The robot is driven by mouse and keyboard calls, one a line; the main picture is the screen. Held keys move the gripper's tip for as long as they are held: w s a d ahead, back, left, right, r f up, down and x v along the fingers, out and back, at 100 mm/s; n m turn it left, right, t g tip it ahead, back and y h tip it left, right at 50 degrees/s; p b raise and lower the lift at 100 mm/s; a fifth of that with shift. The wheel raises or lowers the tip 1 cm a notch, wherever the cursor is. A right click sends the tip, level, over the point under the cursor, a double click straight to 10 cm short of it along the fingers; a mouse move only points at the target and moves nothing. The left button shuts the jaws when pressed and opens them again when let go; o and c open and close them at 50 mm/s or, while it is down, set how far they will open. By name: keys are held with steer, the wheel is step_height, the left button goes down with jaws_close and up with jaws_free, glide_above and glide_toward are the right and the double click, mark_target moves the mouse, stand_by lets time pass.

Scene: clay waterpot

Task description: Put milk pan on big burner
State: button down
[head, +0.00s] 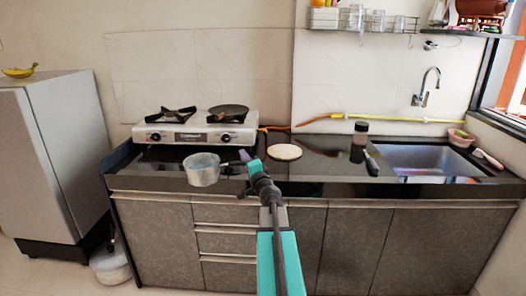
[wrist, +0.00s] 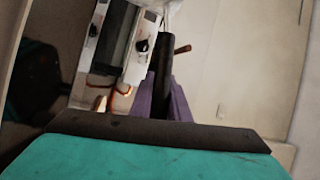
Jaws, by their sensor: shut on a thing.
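The milk pan (head: 202,169), a small light metal pot, is in front of the stove in the head view, its handle pointing right. My gripper (head: 243,157) is shut on that dark handle (wrist: 153,75); purple fingers flank it in the wrist view. The pan looks upright and overlaps the counter's front part; I cannot tell how high it is. Only a bit of the pan shows at the wrist view's top edge. The stove (head: 195,133) has an open left burner (head: 171,114). A dark flat round pan (head: 228,111) covers the right burner.
A pale round board (head: 285,152) lies on the black counter (head: 322,170) right of my gripper. A dark-lidded jar (head: 360,132) stands near the sink (head: 425,160). An orange hose (head: 315,121) runs along the wall. A fridge (head: 58,150) stands left.

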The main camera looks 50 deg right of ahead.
mark_target(210, 175)
steer(key=w+a+f+n+y, duration=0.1)
steer(key=a+y, duration=0.1)
steer(key=a, duration=0.2)
steer(key=w+a+f+n+t+y, duration=0.1)
steer(key=w+a+f+y, duration=0.1)
steer(key=a, duration=0.3)
steer(key=w+a+f+n+y, duration=0.1)
steer(key=w+a+y, duration=0.1)
steer(key=a, duration=0.2)
steer(key=shift+w+a+f+n+t+y, duration=0.2)
steer(key=shift+a+n+t+y, duration=0.1)
steer(key=shift+n+t, duration=0.1)
steer(key=s+a+f+n+g+y, duration=0.2)
steer(key=a+f+n+y, duration=0.1)
steer(key=a, duration=1)
steer(key=s+a+f+n+g+y, duration=0.2)
steer(key=a+n+y, duration=0.3)
steer(key=a, duration=0.8)
steer(key=s+a+f+n+g+y, duration=0.2)
steer(key=a+f+n+g+y, duration=0.1)
steer(key=a+y, duration=0.6)
steer(key=a+f+g, duration=0.1)
steer(key=a+f, duration=0.1)
steer(key=a, duration=0.2)
steer(key=shift+s+n, duration=0.15)
steer(key=shift+n, duration=0.25)
